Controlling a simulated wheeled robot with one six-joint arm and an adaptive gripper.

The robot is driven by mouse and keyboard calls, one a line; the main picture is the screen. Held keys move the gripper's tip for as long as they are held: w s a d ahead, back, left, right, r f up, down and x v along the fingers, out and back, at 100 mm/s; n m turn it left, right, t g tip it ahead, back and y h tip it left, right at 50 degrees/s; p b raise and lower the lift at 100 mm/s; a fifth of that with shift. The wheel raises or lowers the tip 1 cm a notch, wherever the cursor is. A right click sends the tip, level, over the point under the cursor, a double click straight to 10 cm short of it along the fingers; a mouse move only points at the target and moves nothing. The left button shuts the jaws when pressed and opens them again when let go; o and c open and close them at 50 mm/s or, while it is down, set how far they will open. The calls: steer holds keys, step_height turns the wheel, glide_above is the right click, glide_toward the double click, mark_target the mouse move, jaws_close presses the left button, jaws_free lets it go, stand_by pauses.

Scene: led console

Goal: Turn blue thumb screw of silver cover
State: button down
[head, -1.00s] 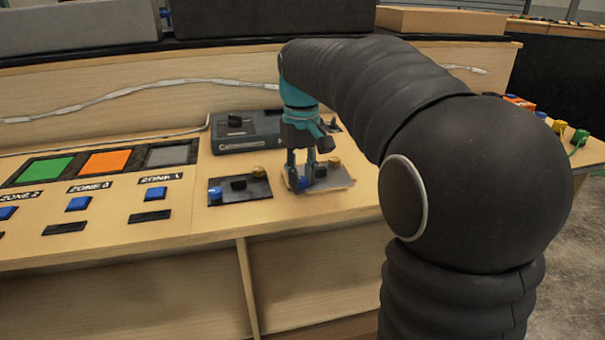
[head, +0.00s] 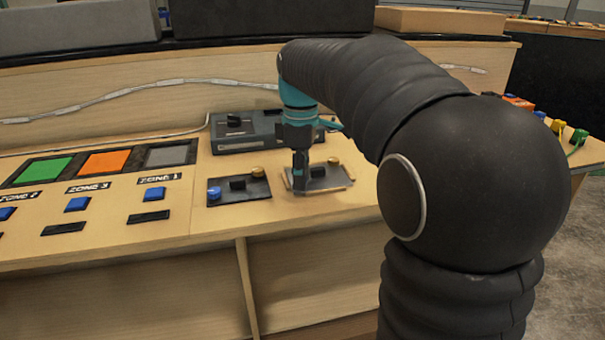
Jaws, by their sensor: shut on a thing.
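The silver cover (head: 325,183) lies flat on the wooden console, right of a black plate. A black handle (head: 318,170) and a gold thumb screw (head: 334,161) show on it. My gripper (head: 299,186) points straight down at the cover's left side, shut on the blue thumb screw there. The fingers hide the blue screw almost fully, so its turn angle cannot be seen.
The black plate (head: 228,192) at left carries a blue screw (head: 214,193), a black handle and a gold screw. A dark box (head: 246,130) stands behind the gripper. Zone buttons and colored panels (head: 108,160) lie further left.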

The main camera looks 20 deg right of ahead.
steer(key=shift+f+n, duration=0.1)
steer(key=shift+n, duration=0.7)
steer(key=shift+a, duration=0.1)
steer(key=c, duration=0.9)
jaws_free()
steer(key=shift+c, duration=0.2)
step_height(320, 180, up, 12)
